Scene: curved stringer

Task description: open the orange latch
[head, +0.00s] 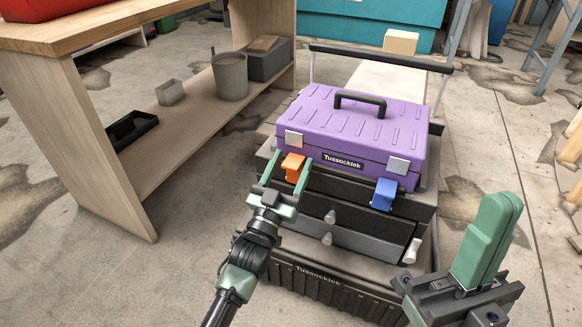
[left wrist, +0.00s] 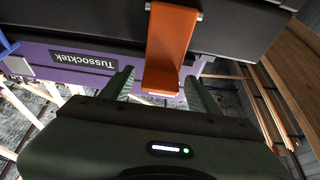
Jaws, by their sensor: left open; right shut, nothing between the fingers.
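My left gripper (head: 287,170) is open at the front of the latch, one finger on each side. In the left wrist view the orange latch (left wrist: 171,45) runs down between the two open fingers of my left gripper (left wrist: 160,88), apart from the left finger and close to the right one. Contact cannot be told. My right gripper (head: 492,232) is shut and empty at the lower right, away from the toolbox.
A blue latch (head: 384,194) hangs at the toolbox's right front. Dark drawers with pale knobs (head: 330,217) are below, in a wheeled stack with a black handle bar (head: 380,57) behind. A wooden bench (head: 95,130) stands left; floor between is free.

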